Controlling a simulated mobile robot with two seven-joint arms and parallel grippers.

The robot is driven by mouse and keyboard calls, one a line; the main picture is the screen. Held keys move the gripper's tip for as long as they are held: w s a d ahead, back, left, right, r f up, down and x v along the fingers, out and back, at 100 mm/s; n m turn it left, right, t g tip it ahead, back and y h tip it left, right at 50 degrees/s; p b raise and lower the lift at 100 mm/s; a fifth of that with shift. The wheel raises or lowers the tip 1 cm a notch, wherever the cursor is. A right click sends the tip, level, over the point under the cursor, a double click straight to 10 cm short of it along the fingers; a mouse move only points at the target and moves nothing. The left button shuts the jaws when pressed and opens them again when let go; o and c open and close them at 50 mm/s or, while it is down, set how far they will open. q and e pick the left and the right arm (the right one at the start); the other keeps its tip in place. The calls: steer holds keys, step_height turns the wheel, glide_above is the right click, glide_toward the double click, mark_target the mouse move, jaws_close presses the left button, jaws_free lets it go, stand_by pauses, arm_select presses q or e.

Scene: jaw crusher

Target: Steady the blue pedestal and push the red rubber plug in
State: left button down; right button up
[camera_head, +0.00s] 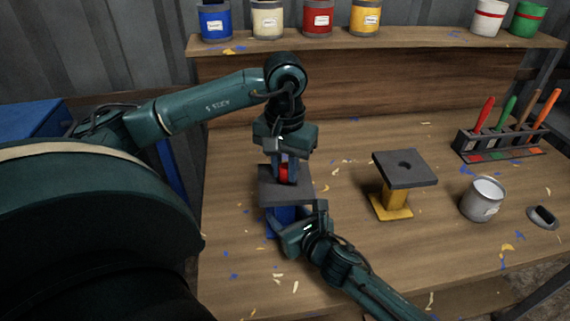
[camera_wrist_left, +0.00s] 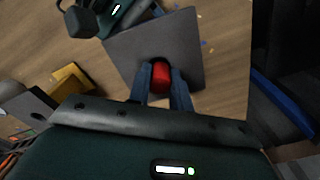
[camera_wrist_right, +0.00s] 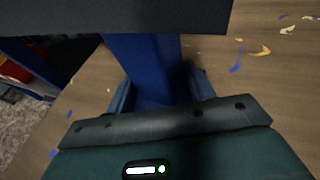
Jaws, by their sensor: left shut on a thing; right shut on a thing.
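The blue pedestal (camera_head: 279,216) stands upright on the bench with a dark square top plate (camera_head: 298,190). The red rubber plug (camera_head: 284,172) is over the middle of that plate. My left gripper (camera_head: 286,178) points down from above and is shut on the plug, which shows red between its fingers in the left wrist view (camera_wrist_left: 161,75). The plug's lower end and the hole are hidden, so I cannot tell how deep it sits. My right gripper (camera_head: 278,222) is low at the front, shut on the blue column (camera_wrist_right: 155,70) below the plate.
A yellow pedestal (camera_head: 393,199) with a holed dark top stands to the right. Beyond it are a grey can (camera_head: 482,200), a dark-handled disc (camera_head: 543,216) and a tool rack (camera_head: 500,142). Paint cans line the back shelf (camera_head: 400,47). Paint flakes dot the bench.

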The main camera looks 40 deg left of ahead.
arm_select(q)
steer(key=shift+f, duration=0.35)
stand_by(0.7)
steer(key=c, duration=1.2)
jaws_free()
step_height(320, 180, up, 12)
steer(key=shift+r, duration=0.1)
arm_select(e)
steer(key=o, duration=0.8)
steer(key=shift+o, duration=0.2)
steer(key=v, duration=1.2)
